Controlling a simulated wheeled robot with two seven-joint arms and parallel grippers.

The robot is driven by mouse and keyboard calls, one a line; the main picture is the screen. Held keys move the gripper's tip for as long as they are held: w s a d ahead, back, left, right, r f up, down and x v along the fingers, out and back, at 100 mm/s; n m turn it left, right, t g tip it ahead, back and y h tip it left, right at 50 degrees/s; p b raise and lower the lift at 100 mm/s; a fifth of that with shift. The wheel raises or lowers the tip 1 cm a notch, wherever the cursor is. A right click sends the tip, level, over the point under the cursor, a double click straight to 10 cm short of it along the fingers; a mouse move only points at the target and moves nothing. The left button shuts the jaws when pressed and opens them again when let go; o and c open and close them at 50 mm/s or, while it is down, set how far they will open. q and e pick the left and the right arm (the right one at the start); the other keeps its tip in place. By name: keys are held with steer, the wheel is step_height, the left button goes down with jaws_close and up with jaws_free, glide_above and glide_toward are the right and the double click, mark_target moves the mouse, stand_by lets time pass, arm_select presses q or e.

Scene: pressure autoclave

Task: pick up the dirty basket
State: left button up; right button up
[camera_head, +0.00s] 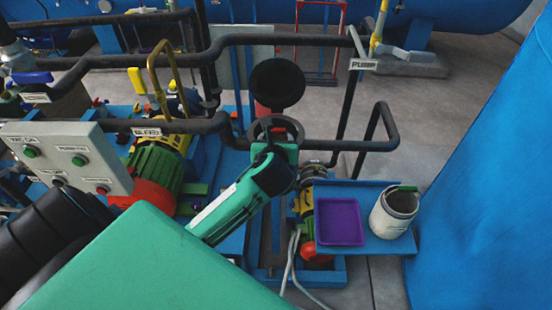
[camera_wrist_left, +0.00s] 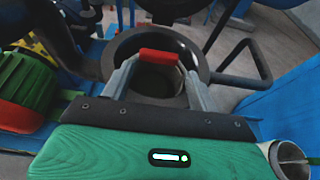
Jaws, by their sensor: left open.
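A red handle (camera_wrist_left: 158,55) lies across the round dark opening of the strainer in the left wrist view. I take it for the top of the dirty basket, whose body is mostly hidden down inside. The black strainer rim (camera_head: 276,120) also shows in the head view, with a black round lid (camera_head: 277,84) raised behind it. My left gripper (camera_wrist_left: 157,78) is open, one grey finger on each side of the handle. In the head view the left gripper (camera_head: 276,139) is at the strainer opening, partly hidden by my wrist. I cannot tell whether the fingers touch the handle.
A purple tray (camera_head: 340,221) and a white bucket (camera_head: 394,211) with something green at its rim stand on a blue shelf to the right. Dark pipes (camera_head: 300,39) run behind and beside the strainer. A grey control box (camera_head: 68,156) and a green-red pump (camera_head: 152,172) are left.

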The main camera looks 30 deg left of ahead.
mark_target(276, 130)
arm_select(q)
steer(key=shift+w+a+p, duration=0.3)
steer(key=shift+w+p, duration=0.1)
steer(key=p+x, duration=0.1)
steer(key=x, duration=0.2)
steer(key=shift+w+a+p, duration=0.1)
steer(key=shift+a+p, duration=0.1)
steer(key=shift+p, duration=0.15)
steer(key=shift+w+a+f, duration=0.2)
steer(key=shift+w+f, duration=0.15)
steer(key=shift+w, duration=0.05)
steer(key=shift+c, duration=0.7)
jaws_close()
steer(key=shift+r, duration=0.15)
